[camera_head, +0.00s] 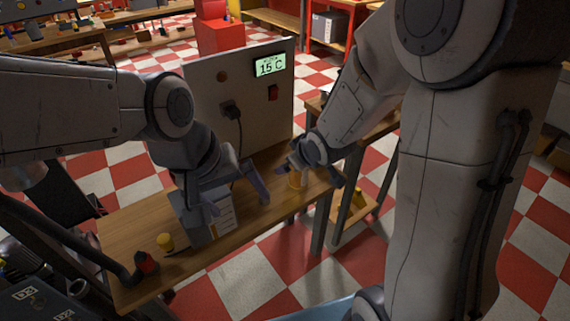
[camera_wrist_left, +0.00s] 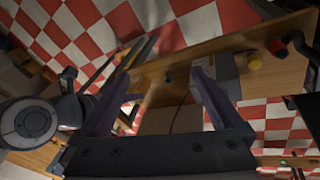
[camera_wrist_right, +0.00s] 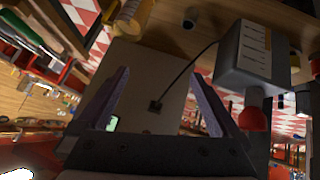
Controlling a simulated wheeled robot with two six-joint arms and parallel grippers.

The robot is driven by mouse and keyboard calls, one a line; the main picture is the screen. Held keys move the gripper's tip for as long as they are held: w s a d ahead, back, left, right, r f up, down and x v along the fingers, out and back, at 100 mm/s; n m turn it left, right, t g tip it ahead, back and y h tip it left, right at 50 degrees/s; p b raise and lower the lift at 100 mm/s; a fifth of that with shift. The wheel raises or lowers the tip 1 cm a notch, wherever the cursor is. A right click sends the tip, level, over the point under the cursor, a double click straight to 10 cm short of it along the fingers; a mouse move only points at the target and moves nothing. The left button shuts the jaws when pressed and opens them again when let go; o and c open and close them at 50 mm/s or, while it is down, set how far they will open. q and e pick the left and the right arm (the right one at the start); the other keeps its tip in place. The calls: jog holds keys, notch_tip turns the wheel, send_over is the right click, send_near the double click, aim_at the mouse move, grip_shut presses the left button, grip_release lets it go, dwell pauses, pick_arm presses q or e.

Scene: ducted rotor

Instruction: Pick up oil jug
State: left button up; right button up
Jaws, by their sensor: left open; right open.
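In the left wrist view the container (camera_wrist_left: 226,76) lies just outside the right finger, and the left gripper (camera_wrist_left: 162,74) holds nothing. The container (camera_wrist_right: 243,62) also shows at the right of the right wrist view. My right gripper (camera_head: 311,176) is open at the bench's right end, near a small orange-brown cylinder (camera_head: 297,181).
A tall panel box with a "15 C" display (camera_head: 236,84) and a plugged cable stands behind the bench. A yellow piece (camera_head: 165,242) and a red-and-black part (camera_head: 147,262) are at the bench's left. Bare bench top (camera_head: 125,225) shows there.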

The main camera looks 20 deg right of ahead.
aim_at(303, 171)
jog(key=w+d+f+m+t+y+b, duration=0.15)
jog(key=w+d+f+t+b, duration=0.3)
jog(key=f+b, duration=0.6)
jog(key=w+d+f+m+t+y+b, duration=0.15)
jog(key=w+d+f+t+b, duration=0.3)
jog(key=f+b, duration=0.6)
jog(key=w, duration=0.2)
jog(key=w+r+b, duration=0.1)
jog(key=shift+w+a, duration=0.2)
jog(key=shift+a, duration=0.1)
jog(key=b+x, duration=0.1)
jog(key=x, duration=0.3)
jog(key=shift+w+d+f, duration=0.1)
jog(key=shift+w, duration=0.7)
pick_arm(q)
jog(key=s+a+f+m, duration=0.2)
jog(key=s+f, duration=0.1)
jog(key=f, duration=0.7)
jog(key=s+a+f+m+g+y, duration=0.1)
jog(key=s+f, duration=0.3)
jog(key=f, duration=0.7)
jog(key=s+a+f+m+g+y, duration=0.1)
jog(key=s+a+f+m, duration=0.2)
jog(key=f, duration=0.8)
jog(key=shift+s+a+f+m, duration=0.15)
jog(key=shift+s+a+m, duration=0.25)
jog(key=shift+s, duration=0.05)
